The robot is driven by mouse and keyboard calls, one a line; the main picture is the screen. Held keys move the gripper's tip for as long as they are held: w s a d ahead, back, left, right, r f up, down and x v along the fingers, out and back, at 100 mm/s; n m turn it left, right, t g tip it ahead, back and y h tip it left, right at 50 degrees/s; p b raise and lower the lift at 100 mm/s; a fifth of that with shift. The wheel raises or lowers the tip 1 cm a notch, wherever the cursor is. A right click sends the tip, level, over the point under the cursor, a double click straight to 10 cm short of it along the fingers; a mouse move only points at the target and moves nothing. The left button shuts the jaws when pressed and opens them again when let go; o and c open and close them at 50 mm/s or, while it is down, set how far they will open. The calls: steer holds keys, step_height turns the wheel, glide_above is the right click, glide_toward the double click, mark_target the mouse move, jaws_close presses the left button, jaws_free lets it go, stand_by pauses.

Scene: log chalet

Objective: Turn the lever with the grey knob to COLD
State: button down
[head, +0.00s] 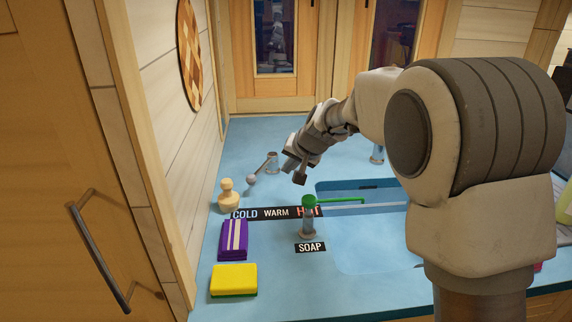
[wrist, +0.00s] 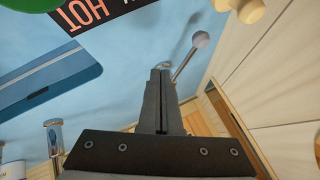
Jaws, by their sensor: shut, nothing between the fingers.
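The lever's grey knob (head: 251,180) sits at the end of a thin rod from a chrome post (head: 272,161) at the back left of the blue counter. The rod slants down-left from the post, and the knob is above the right end of the word COLD on the black label strip (head: 275,213), which reads COLD, WARM, HOT. The knob also shows in the wrist view (wrist: 201,39), just beyond and right of the fingertips. My gripper (head: 300,179) is shut and empty, right of the knob and apart from it; its fingers show closed together in the wrist view (wrist: 160,73).
A green-topped soap dispenser (head: 309,202) with a long spout stands before the sink (head: 335,188). A wooden brush (head: 229,196), a purple striped packet (head: 233,240) and a yellow sponge (head: 234,279) line the left side. The wooden wall is close on the left.

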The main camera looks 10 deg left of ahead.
mark_target(257, 173)
steer(key=x, duration=0.7)
steer(key=shift+f+b, duration=0.1)
steer(key=shift+b, duration=0.2)
steer(key=a, duration=0.3)
steer(key=shift+w, duration=0.35)
steer(key=shift+w+a+r, duration=0.15)
steer(key=shift+a+r, duration=0.1)
steer(key=shift+a, duration=0.25)
steer(key=shift+p, duration=0.3)
steer(key=shift+a+r+p, duration=0.15)
steer(key=shift+a+p, duration=0.45)
steer(key=shift+a, duration=0.05)
steer(key=shift+a+p, duration=0.35)
steer(key=shift+a, duration=0.35)
